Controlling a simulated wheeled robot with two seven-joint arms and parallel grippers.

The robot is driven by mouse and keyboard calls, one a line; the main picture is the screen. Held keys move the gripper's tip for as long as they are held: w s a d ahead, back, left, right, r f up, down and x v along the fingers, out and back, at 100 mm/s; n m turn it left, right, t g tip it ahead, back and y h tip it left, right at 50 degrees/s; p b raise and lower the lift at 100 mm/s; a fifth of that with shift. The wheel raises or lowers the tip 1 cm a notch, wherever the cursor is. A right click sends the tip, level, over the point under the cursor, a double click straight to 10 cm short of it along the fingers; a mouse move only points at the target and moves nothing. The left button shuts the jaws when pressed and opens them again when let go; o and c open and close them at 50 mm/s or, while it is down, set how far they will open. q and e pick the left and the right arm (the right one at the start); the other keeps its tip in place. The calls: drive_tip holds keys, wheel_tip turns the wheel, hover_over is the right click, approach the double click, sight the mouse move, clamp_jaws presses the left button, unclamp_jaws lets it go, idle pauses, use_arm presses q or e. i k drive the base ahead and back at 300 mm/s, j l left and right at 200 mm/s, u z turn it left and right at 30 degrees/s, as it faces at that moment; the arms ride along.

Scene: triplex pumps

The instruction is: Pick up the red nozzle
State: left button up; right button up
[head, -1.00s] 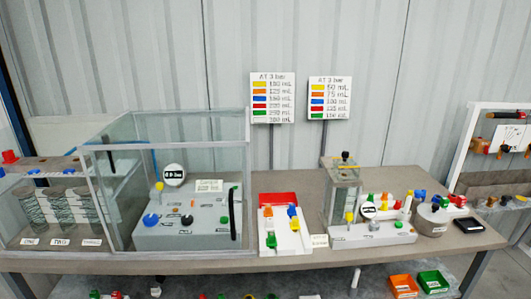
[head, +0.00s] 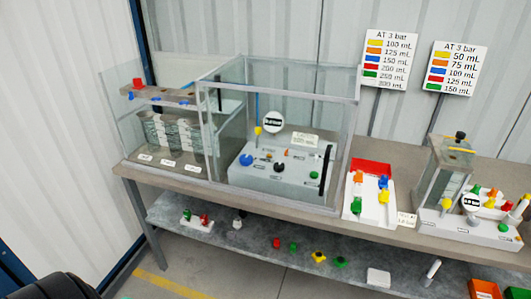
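Several small red pieces show, and I cannot tell which is the red nozzle. One red piece (head: 276,243) stands on the grey lower shelf. Another red piece (head: 204,219) sits in a small white holder on that shelf, beside a green one (head: 187,215). A red piece (head: 138,84) sits on top of the perforated beam in the clear box at the left. More red shows by the pump at the right (head: 507,205). Neither gripper shows; a dark rounded shape at the bottom left corner may be part of my arm.
The table (head: 400,238) carries a clear case (head: 352,140) around a grey pump unit (head: 275,175), a white tray (head: 366,210) with coloured nozzles, and a second pump (head: 465,230). Yellow and green pieces stand on the lower shelf (head: 250,250). Floor shows at the lower left.

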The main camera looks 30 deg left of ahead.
sight(137, 82)
drive_tip(key=u, duration=1.85)
drive_tip(key=i, duration=0.15)
drive_tip(key=j+z, duration=0.05)
